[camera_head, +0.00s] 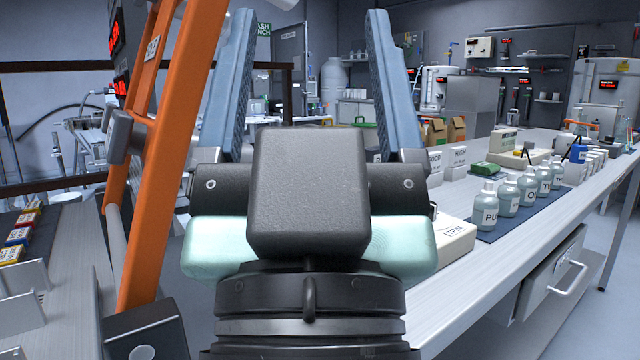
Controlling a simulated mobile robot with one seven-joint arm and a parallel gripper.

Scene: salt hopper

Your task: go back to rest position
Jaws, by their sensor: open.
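My gripper (305,85) fills the middle of the head view, pointing up and away. Its two blue-grey fingers stand wide apart, and nothing shows between them except the far room. It is open and empty. The dark wrist and gripper body hide part of the bench and floor behind them. No hopper can be made out with certainty.
An orange frame (170,150) rises close on the left, beside a metal bench (70,285) with small coloured boxes (18,235). On the right, a long bench (450,300) carries several labelled bottles (508,197) on a dark mat and a cream device (455,240). An open drawer (553,290) juts below it.

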